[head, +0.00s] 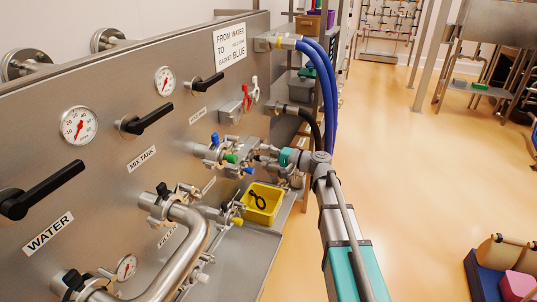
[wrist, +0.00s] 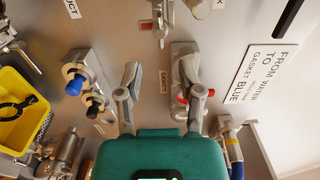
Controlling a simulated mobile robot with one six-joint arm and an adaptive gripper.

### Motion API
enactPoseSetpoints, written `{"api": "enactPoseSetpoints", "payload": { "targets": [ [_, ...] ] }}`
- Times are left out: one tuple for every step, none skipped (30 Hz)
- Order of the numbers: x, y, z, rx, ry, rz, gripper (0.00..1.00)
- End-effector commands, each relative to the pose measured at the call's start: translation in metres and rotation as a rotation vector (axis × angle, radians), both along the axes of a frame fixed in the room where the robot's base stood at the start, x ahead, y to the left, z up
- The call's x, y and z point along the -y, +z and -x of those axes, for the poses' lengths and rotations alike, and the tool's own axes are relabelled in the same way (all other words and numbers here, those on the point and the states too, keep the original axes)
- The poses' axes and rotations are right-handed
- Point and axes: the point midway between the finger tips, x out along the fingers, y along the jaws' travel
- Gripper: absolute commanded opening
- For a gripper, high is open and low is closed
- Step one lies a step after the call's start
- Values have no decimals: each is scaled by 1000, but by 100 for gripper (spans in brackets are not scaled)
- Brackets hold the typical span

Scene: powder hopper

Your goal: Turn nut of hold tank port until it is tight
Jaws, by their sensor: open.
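My gripper (wrist: 157,72) is open, its two grey fingers spread in front of the steel panel. Only a small label on the panel shows between them. In the head view my gripper (head: 264,152) is at the panel's lower right, near the cluster of ports. A clamp fitting with a blue knob (wrist: 75,82) is left of the fingers in the wrist view, apart from them. A clamp with a red part (wrist: 198,93) is beside the right finger; I cannot tell if they touch. No readable label names the hold tank port, so I cannot tell which nut is its.
A yellow bin (head: 262,203) with a black-handled tool sits on the ledge below. Blue hoses (head: 325,75) and a black hose curve out at the right. A steel pipe (head: 190,250) juts out at front left. The floor to the right is largely open.

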Motion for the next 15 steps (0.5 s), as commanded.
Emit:
{"api": "enactPoseSetpoints", "payload": {
  "targets": [
    [-1, 0, -1, 0, 0, 0, 49],
    [-2, 0, -1, 0, 0, 0, 49],
    [-3, 0, -2, 0, 0, 1, 49],
    [-5, 0, -2, 0, 0, 1, 49],
    [-6, 0, -3, 0, 0, 1, 49],
    [-8, 0, -4, 0, 0, 1, 49],
    [-11, 0, -4, 0, 0, 1, 49],
    [-13, 0, -5, 0, 0, 1, 49],
    [-16, 0, -6, 0, 0, 1, 49],
    [-19, 0, -7, 0, 1, 1, 49],
    [-21, 0, -8, 0, 1, 1, 49],
    [-25, 0, -10, -1, 1, 2, 49],
    [-28, 0, -11, -1, 1, 2, 49],
    [-31, 0, -12, -1, 0, 2, 49],
    [-35, 0, -14, -2, 0, 2, 49]
  ]
}}
